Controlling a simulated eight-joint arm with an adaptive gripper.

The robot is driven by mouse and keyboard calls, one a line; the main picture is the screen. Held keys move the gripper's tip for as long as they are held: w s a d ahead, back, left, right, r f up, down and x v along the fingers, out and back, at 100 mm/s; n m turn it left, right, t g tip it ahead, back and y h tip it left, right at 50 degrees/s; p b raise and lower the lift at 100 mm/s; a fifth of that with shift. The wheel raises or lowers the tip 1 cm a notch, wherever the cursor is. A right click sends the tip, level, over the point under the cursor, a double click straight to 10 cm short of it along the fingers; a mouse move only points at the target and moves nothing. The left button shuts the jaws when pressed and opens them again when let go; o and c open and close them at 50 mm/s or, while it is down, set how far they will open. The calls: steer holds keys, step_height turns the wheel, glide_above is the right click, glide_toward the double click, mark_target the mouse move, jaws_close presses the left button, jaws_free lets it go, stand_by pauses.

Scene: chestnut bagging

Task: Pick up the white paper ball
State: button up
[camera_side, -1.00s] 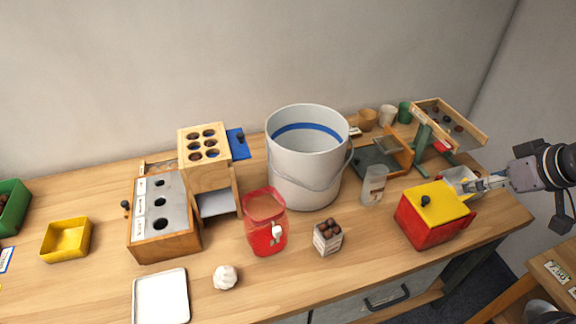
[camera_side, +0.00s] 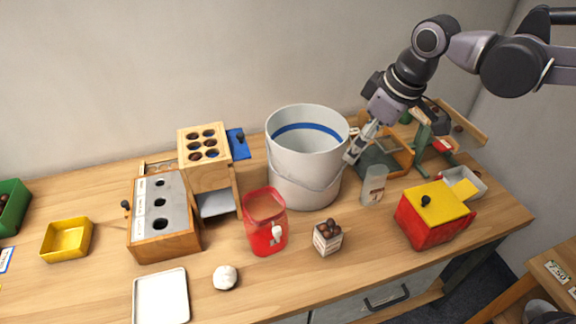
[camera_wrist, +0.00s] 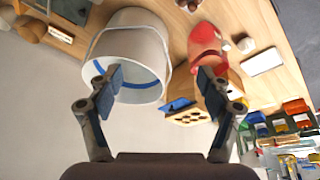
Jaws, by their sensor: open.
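The white paper ball (camera_side: 225,277) lies on the front of the wooden table, right of a white tray in the side view. In the wrist view it shows as a small white lump (camera_wrist: 246,45) beside the red container. My gripper (camera_side: 352,157) is just right of the white bucket (camera_side: 304,180), above the table and well away from the ball. In the wrist view my gripper (camera_wrist: 160,83) has its two fingers spread with nothing between them; the bucket (camera_wrist: 123,25) shows behind the left finger.
A red container (camera_side: 265,225) and a small box of chestnuts (camera_side: 327,242) stand between my gripper and the ball. A jar (camera_side: 374,185) and a red box with a yellow lid (camera_side: 432,220) stand at the right. A white tray (camera_side: 160,297) lies left of the ball.

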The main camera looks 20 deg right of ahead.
steer(key=w+a+f+n+g, duration=0.1)
steer(key=a+f+n, duration=0.15)
steer(key=a, duration=0.55)
steer(key=w+a+f+n+g, duration=0.15)
steer(key=a+f, duration=0.25)
steer(key=a, duration=0.4)
steer(key=n+h, duration=0.1)
steer(key=n, duration=0.4)
glide_above(223, 273)
step_height(223, 273, down, 12)
steer(key=r, duration=0.1)
steer(key=shift+s+a+f+g, duration=0.15)
steer(key=shift+f+g, duration=0.3)
steer(key=shift+f, duration=0.1)
step_height(223, 273, down, 4)
steer(key=shift+f, duration=0.2)
steer(key=shift+w+d+f, duration=0.1)
steer(key=shift+f, duration=1.45)
steer(key=shift+w+d+f, duration=0.1)
steer(key=shift+f, duration=1.45)
steer(key=c, duration=0.8)
